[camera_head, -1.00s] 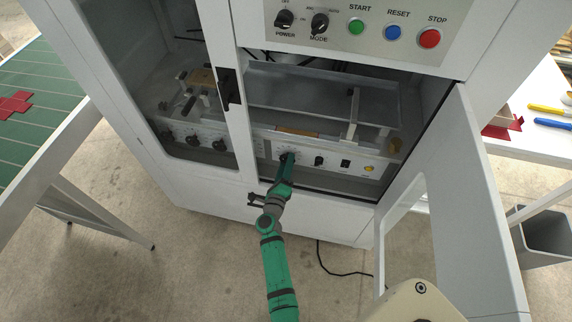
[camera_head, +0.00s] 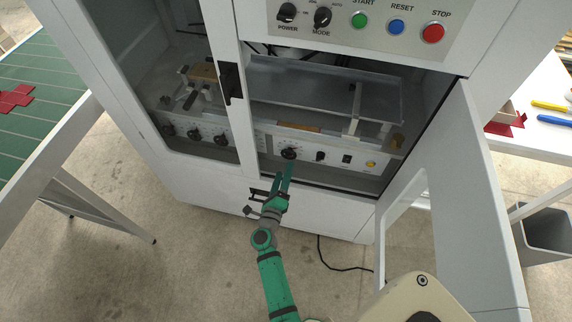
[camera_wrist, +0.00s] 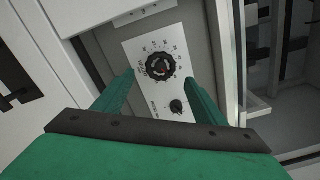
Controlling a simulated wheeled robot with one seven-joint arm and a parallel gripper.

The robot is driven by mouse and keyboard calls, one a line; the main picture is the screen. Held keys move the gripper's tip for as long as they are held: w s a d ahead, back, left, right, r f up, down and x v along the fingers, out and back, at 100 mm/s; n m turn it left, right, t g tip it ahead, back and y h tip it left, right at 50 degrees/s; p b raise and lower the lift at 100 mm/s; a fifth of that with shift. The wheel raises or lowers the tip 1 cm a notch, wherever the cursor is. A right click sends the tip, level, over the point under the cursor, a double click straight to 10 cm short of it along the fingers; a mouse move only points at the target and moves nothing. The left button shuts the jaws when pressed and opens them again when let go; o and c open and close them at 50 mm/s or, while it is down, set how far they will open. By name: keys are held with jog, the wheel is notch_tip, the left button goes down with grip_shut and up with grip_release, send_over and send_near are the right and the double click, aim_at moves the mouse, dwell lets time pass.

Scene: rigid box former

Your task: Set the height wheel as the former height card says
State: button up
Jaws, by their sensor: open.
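A black wheel with a numbered scale around it, likely the height wheel (camera_head: 289,153), sits on the white control strip inside the open bay. I see no height card that I can make out.
A smaller black knob (camera_head: 320,156), a switch (camera_head: 347,159) and a yellow button (camera_head: 371,164) share the strip. More black knobs (camera_head: 194,135) sit behind the left door. The right door (camera_head: 440,200) stands open. A metal tray (camera_head: 330,90) lies above the strip.

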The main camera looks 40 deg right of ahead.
jog(key=shift+v, duration=2)
jog(key=s+a+r+n+t+y, duration=0.1)
jog(key=s+a+r+n+y, duration=0.3)
jog(key=s+a+n, duration=0.5)
jog(key=s+a+r+n+t+y, duration=0.1)
jog(key=s+a+r+n+y, duration=0.4)
jog(key=s+a+n, duration=0.5)
jog(key=s+a+r+n+t+y, duration=0.1)
jog(key=s+a+r+n+y, duration=0.3)
jog(key=s+a+n, duration=0.5)
notch_tip(320, 180, up, 3)
jog(key=s+n, duration=0.2)
jog(key=n, duration=0.3)
jog(key=shift+a+f, duration=0.2)
jog(key=shift+f, duration=0.05)
